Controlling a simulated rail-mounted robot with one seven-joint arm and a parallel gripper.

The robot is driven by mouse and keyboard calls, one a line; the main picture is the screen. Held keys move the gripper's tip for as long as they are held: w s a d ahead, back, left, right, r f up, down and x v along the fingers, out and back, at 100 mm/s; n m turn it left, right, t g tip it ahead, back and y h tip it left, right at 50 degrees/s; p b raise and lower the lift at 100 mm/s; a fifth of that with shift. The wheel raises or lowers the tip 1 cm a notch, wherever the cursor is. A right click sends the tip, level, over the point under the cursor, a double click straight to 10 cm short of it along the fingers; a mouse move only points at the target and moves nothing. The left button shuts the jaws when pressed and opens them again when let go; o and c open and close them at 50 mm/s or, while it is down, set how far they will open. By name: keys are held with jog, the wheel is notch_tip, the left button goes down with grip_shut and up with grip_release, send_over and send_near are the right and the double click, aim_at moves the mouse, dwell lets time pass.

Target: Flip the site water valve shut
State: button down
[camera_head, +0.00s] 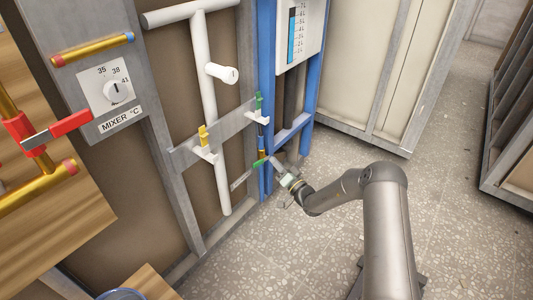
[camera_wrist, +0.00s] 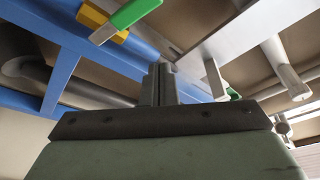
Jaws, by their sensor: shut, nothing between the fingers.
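No label marks the site water valve. A yellow-bodied valve with a green lever (camera_head: 260,163) sits low on the blue frame; in the wrist view the green lever (camera_wrist: 135,12) and yellow body (camera_wrist: 100,20) show at the top left. My gripper (camera_head: 275,161) is shut and empty, just right of this lever in the head view. In the wrist view its closed fingers (camera_wrist: 158,85) stand below and right of the lever, apparently apart from it. Another valve, with a red handle (camera_head: 70,123), is on a brass pipe (camera_head: 45,188) at the far left.
A second green part (camera_head: 258,100) and a yellow part (camera_head: 203,135) sit on a grey crossbar (camera_head: 228,126) beside a white pipe (camera_head: 222,180). The mixer dial (camera_head: 112,92) and level gauge (camera_head: 298,32) are higher up. The speckled floor (camera_head: 270,250) is open.

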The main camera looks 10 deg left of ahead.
jog(key=shift+w+f+p+v, duration=0.1)
jog(key=shift+p+v, duration=0.05)
jog(key=shift+v, duration=0.85)
jog(key=shift+w+f+p+v, duration=0.1)
jog(key=shift+p+v, duration=0.05)
jog(key=shift+v, duration=0.85)
jog(key=shift+d, duration=0.1)
